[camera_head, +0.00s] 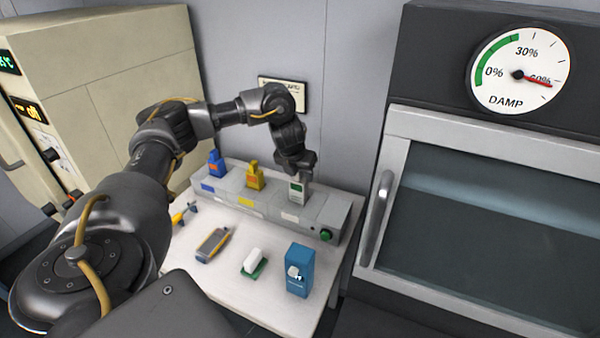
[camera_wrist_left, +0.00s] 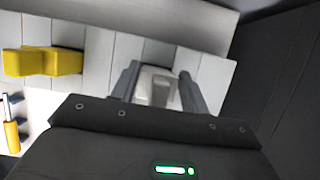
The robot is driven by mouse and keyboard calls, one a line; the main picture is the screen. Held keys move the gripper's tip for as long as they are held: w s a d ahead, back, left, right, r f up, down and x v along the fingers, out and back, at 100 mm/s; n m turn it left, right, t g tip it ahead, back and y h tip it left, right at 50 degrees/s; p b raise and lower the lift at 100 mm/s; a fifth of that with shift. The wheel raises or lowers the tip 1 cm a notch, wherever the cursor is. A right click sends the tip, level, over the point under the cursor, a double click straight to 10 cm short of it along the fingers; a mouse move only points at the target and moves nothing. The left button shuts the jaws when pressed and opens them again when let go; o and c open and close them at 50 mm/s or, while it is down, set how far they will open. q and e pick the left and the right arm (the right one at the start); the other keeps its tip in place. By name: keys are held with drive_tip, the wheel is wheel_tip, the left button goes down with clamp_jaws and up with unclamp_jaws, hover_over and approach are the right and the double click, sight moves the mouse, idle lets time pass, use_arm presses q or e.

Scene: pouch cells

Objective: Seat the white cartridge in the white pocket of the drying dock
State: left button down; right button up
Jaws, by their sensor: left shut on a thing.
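The white cartridge (camera_head: 297,189) with a green label stands upright at the white-marked section of the drying dock (camera_head: 335,222). My left gripper (camera_head: 297,174) is above the dock, shut on the top of this cartridge. In the left wrist view the cartridge (camera_wrist_left: 158,86) sits between the two fingers of the gripper (camera_wrist_left: 157,85). The white pocket is marked by a white label (camera_head: 290,217) on the dock's front. The pocket opening is hidden, so I cannot tell how deep the cartridge is in it. My right gripper is not in view.
A blue cartridge (camera_head: 216,164) and a yellow cartridge (camera_head: 254,176) stand in the dock to the left. On the table (camera_head: 205,272) lie a grey-yellow meter (camera_head: 213,244), a white block on a green base (camera_head: 253,262) and a blue box (camera_head: 299,270). A glass-fronted cabinet (camera_head: 480,215) stands right.

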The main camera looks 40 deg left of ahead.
use_arm(q)
drive_tip(key=shift+f+b, duration=0.6)
drive_tip(key=shift+f, duration=0.5)
drive_tip(key=c, duration=0.7)
unclamp_jaws()
drive_tip(key=shift+o, duration=0.2)
drive_tip(key=shift+r, duration=0.1)
drive_tip(key=p+v, duration=0.4)
drive_tip(key=v, duration=0.6)
drive_tip(key=shift+r, duration=0.35)
drive_tip(key=shift+s, duration=0.2)
